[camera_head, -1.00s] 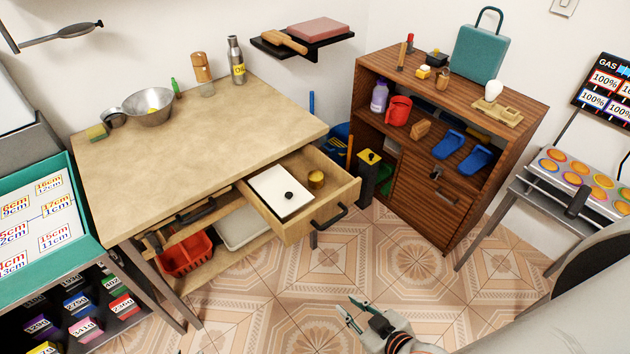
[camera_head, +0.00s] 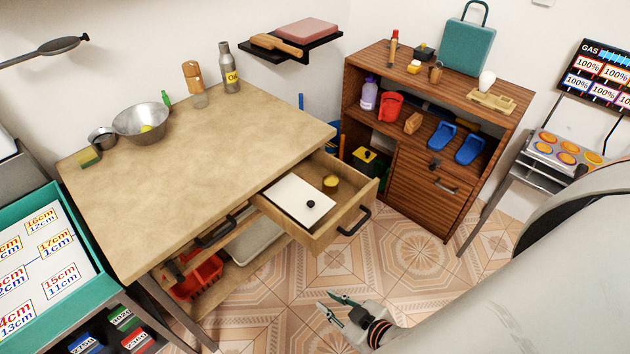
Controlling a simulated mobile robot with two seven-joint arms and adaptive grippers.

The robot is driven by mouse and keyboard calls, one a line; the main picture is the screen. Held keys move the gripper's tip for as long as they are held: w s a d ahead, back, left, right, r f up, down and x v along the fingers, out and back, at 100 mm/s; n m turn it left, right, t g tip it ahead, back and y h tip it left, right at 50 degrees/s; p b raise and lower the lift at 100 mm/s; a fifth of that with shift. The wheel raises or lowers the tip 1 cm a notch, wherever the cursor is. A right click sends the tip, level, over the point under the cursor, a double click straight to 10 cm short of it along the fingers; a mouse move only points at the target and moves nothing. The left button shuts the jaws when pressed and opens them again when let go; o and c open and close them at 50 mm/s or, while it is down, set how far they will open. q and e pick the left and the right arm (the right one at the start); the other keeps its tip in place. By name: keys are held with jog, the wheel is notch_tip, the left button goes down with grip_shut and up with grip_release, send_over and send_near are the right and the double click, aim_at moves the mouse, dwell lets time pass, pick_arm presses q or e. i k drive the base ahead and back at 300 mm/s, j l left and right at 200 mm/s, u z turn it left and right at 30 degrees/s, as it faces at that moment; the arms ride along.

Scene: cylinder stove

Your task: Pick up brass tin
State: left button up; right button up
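The brass tin (camera_head: 331,182) is a small round yellow-gold tin. It stands in the open drawer (camera_head: 345,217) of the wooden table, to the right of a white panel with a black knob (camera_head: 304,199). My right gripper (camera_head: 332,306) is low in front of the drawer, over the floor and well apart from the tin. Its two fingers are spread with nothing between them. My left gripper is not in view.
The table top (camera_head: 200,165) carries a metal bowl (camera_head: 143,123), an oil bottle (camera_head: 230,68) and a sponge (camera_head: 90,156). A brown cabinet (camera_head: 435,185) stands right of the drawer. The tiled floor between drawer and my gripper is clear.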

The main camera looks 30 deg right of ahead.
aim_at(329, 186)
jog(key=j+z, duration=0.15)
jog(key=z, duration=0.2)
jog(key=i+j+z, duration=0.1)
jog(key=z, duration=0.25)
jog(key=j+z, duration=0.3)
